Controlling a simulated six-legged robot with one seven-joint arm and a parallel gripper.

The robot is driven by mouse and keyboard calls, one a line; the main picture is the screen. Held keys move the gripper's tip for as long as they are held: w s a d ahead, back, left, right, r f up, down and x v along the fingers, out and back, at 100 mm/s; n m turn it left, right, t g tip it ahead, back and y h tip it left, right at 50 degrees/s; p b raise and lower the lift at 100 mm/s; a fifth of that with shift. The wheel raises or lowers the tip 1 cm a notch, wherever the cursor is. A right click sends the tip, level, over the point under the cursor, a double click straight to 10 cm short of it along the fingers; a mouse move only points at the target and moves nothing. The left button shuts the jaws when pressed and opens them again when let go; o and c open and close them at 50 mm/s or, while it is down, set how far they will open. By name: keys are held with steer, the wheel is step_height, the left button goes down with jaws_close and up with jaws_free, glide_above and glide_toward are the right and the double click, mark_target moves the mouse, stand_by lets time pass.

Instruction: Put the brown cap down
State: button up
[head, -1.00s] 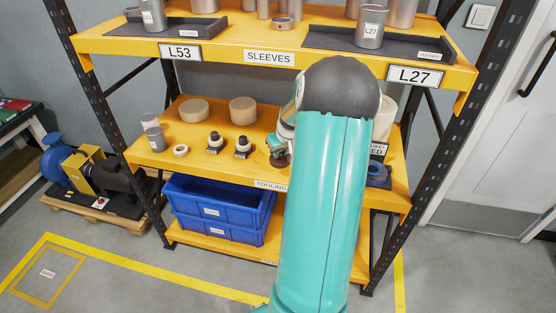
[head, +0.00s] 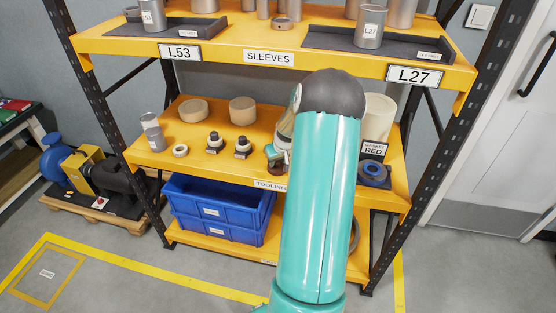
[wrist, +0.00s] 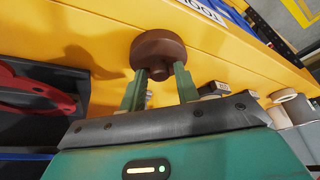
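The brown cap (wrist: 158,48) shows in the wrist view as a round disc with a short stem between my fingers. My gripper (wrist: 160,80) appears shut on this stem. In the head view the cap (head: 277,168) is small and partly hidden, near the front edge of the yellow middle shelf (head: 215,168). My gripper (head: 276,153) is just above it there, largely hidden by my arm. I cannot tell whether the cap touches the shelf.
Two black fittings (head: 214,143) (head: 242,148) stand left of the cap. Tan discs (head: 243,110) lie behind. A red part (wrist: 32,88) lies left in the wrist view. The upper shelf (head: 270,58) overhangs.

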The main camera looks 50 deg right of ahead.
steer(key=shift+o, duration=0.6)
steer(key=shift+r, duration=0.25)
steer(key=v, duration=1.2)
steer(key=w+a+r+n, duration=0.2)
steer(key=a+r, duration=0.4)
steer(key=a, duration=0.7)
steer(key=w+a+r+n, duration=0.15)
steer(key=a+r, duration=0.45)
steer(key=a, duration=0.7)
steer(key=s+a+r+n+t+y, duration=0.1)
steer(key=s+a+r, duration=0.1)
steer(key=s+a, duration=0.4)
steer(key=s+a+r+n+y, duration=0.1)
steer(key=s+a, duration=0.6)
steer(key=a, duration=0.7)
steer(key=shift+r+t, duration=0.4)
steer(key=shift+r, duration=0.05)
